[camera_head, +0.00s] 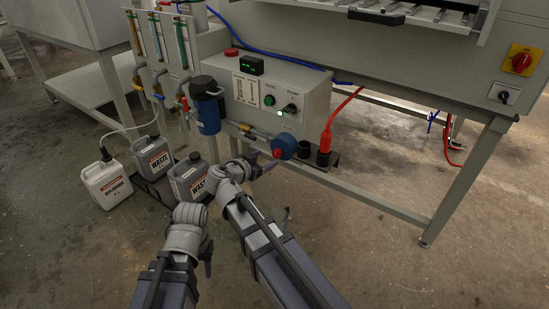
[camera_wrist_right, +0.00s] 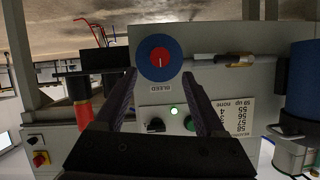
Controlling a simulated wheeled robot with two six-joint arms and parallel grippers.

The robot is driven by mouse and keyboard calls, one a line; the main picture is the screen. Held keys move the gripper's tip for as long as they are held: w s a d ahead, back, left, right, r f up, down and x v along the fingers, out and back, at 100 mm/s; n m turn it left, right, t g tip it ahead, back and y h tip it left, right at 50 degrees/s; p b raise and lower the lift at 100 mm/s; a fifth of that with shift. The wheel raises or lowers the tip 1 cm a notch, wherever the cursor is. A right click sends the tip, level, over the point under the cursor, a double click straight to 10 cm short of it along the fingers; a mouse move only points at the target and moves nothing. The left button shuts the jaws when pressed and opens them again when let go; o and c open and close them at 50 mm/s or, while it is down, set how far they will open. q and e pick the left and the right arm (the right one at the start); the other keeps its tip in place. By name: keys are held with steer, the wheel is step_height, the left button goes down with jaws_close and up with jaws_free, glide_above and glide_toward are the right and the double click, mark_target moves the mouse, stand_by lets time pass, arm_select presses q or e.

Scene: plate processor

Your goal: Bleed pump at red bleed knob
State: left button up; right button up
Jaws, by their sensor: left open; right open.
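The red bleed knob (camera_head: 277,153) sits at the centre of a round blue pump face (camera_head: 284,144) low on the front of the grey control box. In the right wrist view, the red knob (camera_wrist_right: 161,57) with its pointer line lies inside the blue ring, beside an upside-down BLEED label (camera_wrist_right: 160,87). My right gripper (camera_head: 268,165) is open and points at the knob; in the right wrist view its fingers (camera_wrist_right: 160,73) flank the knob, with nothing held. Whether they touch it, I cannot tell. My left gripper (camera_head: 207,262) hangs lower left, away from the pump, with its fingers partly hidden.
The control box (camera_head: 312,97) carries a lit green lamp (camera_head: 279,114) and black switches. A blue filter canister (camera_head: 208,112), brass valve and red hose (camera_head: 326,138) flank the pump. Waste canisters (camera_head: 187,177) and a white jug (camera_head: 107,184) stand left. A table leg (camera_head: 465,180) stands right.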

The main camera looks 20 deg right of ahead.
mark_target(276, 154)
steer(key=b+x, duration=0.2)
steer(key=x, duration=0.3)
steer(key=shift+w+d+f, duration=0.1)
steer(key=shift+f, duration=0.15)
steer(key=shift+x, duration=0.8)
steer(key=shift+r, duration=0.1)
jaws_close()
